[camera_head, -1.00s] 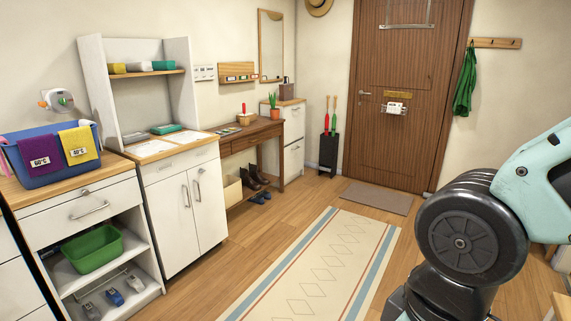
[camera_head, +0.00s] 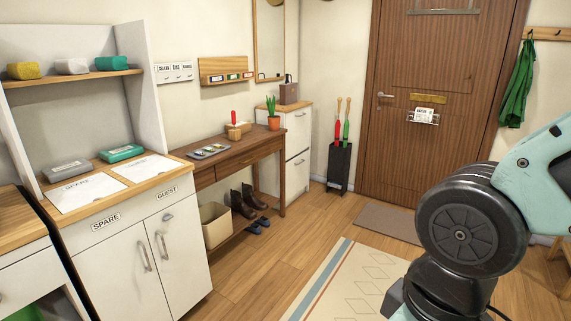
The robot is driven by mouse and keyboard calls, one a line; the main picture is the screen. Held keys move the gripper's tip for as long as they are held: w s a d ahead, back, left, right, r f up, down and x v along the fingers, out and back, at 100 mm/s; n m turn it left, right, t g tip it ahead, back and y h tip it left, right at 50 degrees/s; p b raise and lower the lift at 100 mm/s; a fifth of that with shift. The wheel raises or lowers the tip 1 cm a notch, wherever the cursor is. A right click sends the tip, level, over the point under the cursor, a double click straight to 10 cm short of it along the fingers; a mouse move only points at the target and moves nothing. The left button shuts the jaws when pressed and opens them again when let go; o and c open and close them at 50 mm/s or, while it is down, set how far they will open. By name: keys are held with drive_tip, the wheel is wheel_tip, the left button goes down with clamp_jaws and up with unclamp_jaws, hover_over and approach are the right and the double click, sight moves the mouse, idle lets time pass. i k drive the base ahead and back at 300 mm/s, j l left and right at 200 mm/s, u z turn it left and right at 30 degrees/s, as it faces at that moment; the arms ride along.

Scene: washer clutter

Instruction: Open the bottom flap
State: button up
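A narrow white cabinet (camera_head: 267,165) with a wooden top stands in the far corner, left of the door. Its front has two flaps, one above the other. The top flap (camera_head: 299,134) and the bottom flap (camera_head: 298,178) both look shut, each with a small handle near its upper edge. The wooden console table hides part of the cabinet's left side. My arm shows at the right of the view, but my gripper is out of view, well apart from the cabinet as far as I can see.
The console table (camera_head: 236,158) stands left of the cabinet, with boots (camera_head: 243,201) and a bin (camera_head: 216,224) below. An umbrella stand (camera_head: 339,167) is right of the cabinet, by the brown door (camera_head: 414,160). White cupboards (camera_head: 145,265) line the left. Floor and rug (camera_head: 350,283) ahead are clear.

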sight(297, 169)
drive_tip(key=i, duration=4.85)
drive_tip(key=i+z, duration=0.25)
drive_tip(key=i+j+z, duration=0.25)
drive_tip(key=i, duration=0.2)
